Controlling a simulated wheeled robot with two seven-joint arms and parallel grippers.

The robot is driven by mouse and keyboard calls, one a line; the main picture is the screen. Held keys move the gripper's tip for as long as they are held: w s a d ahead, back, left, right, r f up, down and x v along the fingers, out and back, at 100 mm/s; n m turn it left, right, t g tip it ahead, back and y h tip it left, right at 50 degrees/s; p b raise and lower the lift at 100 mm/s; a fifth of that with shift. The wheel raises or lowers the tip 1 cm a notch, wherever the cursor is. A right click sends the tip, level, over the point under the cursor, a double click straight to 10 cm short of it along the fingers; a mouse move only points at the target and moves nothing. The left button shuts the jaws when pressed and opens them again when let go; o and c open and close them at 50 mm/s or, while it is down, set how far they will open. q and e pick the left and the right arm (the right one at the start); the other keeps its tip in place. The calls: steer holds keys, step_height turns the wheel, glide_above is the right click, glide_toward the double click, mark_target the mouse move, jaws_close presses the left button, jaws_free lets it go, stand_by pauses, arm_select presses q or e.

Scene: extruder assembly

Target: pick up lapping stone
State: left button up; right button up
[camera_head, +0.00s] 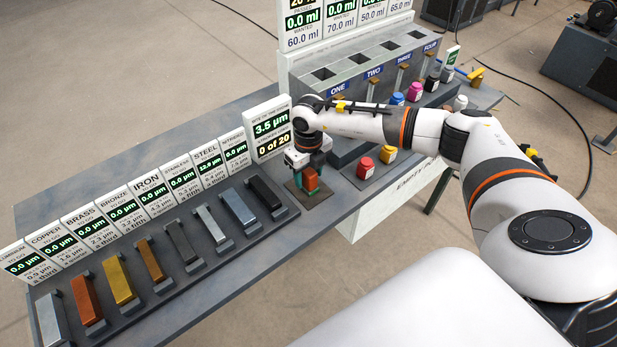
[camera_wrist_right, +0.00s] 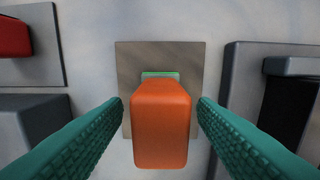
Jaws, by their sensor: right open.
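The lapping stone appears as an orange block (camera_head: 311,180) with a strip of green at its far end, on a small square brown-grey plate (camera_head: 318,198). In the right wrist view the orange block (camera_wrist_right: 161,125) stands in the middle, over the plate (camera_wrist_right: 136,62). My right gripper (camera_head: 308,172) points down at it from above. Its green fingers lie on either side of the block, with a visible gap at each side in the right wrist view (camera_wrist_right: 161,108). It is open and holds nothing. My left gripper is in neither view.
The sign (camera_head: 270,127) reading 3.5 µm stands behind the gripper.

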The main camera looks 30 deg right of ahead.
jaws_close()
